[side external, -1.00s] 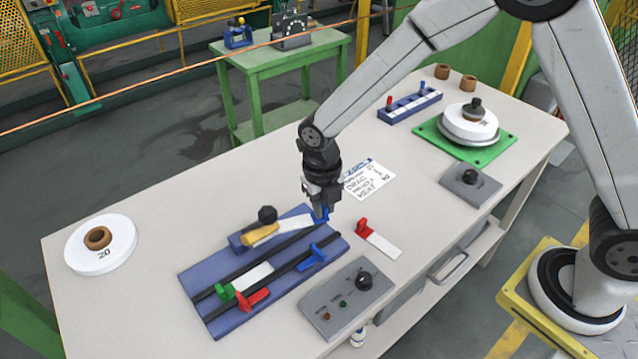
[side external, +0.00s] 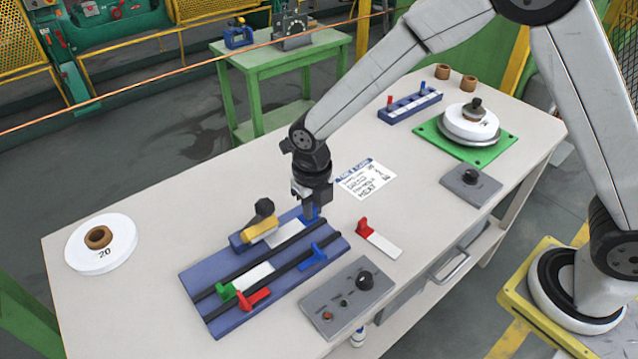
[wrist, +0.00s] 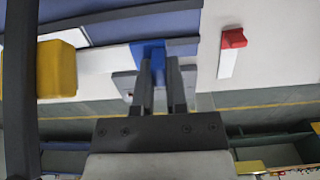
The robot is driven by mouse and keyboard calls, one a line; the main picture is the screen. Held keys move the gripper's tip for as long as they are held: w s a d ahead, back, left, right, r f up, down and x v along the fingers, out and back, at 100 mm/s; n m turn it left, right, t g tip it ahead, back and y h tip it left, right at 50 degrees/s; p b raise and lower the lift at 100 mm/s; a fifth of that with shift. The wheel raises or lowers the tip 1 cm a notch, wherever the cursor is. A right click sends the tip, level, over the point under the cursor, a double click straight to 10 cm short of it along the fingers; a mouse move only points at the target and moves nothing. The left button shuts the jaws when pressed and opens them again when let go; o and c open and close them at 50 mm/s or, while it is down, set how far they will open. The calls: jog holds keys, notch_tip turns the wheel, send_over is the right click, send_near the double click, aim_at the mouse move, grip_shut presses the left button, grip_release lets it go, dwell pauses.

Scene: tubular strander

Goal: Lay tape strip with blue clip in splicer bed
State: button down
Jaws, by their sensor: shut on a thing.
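The splicer bed (side external: 210,275) is a blue-violet board with two black rails, lying on the pale bench. My gripper (side external: 309,211) is over its far right end, shut on the blue clip (side external: 311,217) of a white tape strip (side external: 285,232). The strip runs left along the back of the bed, behind the far rail, toward a yellow clamp (side external: 260,231) with a dark knob. I cannot tell whether it touches the bed. In the wrist view, the blue clip (wrist: 151,50) shows at my fingers (wrist: 160,85), and the yellow clamp (wrist: 56,68) is left.
Another strip in the bed has a green clip (side external: 226,291); red (side external: 254,298) and blue (side external: 314,254) levers stand by the near rail. A red-clipped strip (side external: 381,243) lies to the right. A grey control box (side external: 345,300) sits in front. A white reel (side external: 100,255) lies left.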

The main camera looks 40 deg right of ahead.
aim_at(314, 227)
jog(key=shift+f, duration=0.1)
jog(key=shift+f, duration=2.9)
jog(key=shift+s+f, duration=0.1)
jog(key=shift+f, duration=0.15)
jog(key=shift+s+d+f, duration=0.1)
jog(key=shift+f, duration=0.1)
jog(key=c, duration=0.6)
grip_release()
jog(key=shift+r, duration=4.05)
